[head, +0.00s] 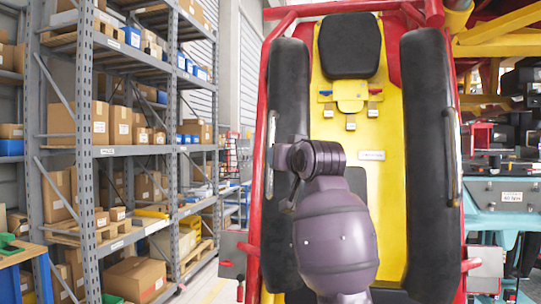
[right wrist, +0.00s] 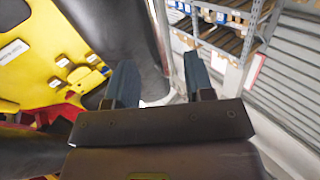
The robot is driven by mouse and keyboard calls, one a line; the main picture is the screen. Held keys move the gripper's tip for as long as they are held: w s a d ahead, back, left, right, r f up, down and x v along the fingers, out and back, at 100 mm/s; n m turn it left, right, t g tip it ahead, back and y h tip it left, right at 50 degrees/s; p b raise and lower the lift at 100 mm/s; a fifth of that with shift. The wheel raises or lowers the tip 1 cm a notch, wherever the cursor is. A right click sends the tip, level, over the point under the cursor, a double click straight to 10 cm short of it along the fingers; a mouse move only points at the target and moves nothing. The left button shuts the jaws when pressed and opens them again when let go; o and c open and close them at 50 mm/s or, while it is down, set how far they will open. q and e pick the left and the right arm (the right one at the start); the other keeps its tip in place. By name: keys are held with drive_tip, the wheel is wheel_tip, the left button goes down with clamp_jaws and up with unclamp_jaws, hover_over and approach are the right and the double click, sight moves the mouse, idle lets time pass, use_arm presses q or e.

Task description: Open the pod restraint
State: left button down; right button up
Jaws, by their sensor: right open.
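The pod seat has a yellow back (head: 386,154) and a black headrest (head: 350,46). Black restraint pads stand on its left (head: 288,88) and right (head: 427,150), each with a metal handle, left (head: 270,150) and right (head: 453,155). My right arm reaches up over the seat, its wrist beside the left pad and handle. In the right wrist view my right gripper (right wrist: 160,78) is open, its two blue-grey fingers apart. The left pad (right wrist: 120,30) and its handle (right wrist: 158,35) show beyond and between the fingers; contact cannot be told. My left gripper is out of view.
A red frame (head: 262,120) surrounds the pod. Grey shelving (head: 85,130) with cardboard boxes stands at the left, across a strip of floor. Machinery and a light-blue stand (head: 490,222) are at the right. My arm hides the lower seat.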

drive_tip(key=p+x, duration=0.2)
drive_tip(key=x, duration=0.7)
drive_tip(key=shift+w+a+p, duration=0.1)
drive_tip(key=shift+w+p, duration=0.05)
drive_tip(key=shift+p, duration=0.2)
clamp_jaws()
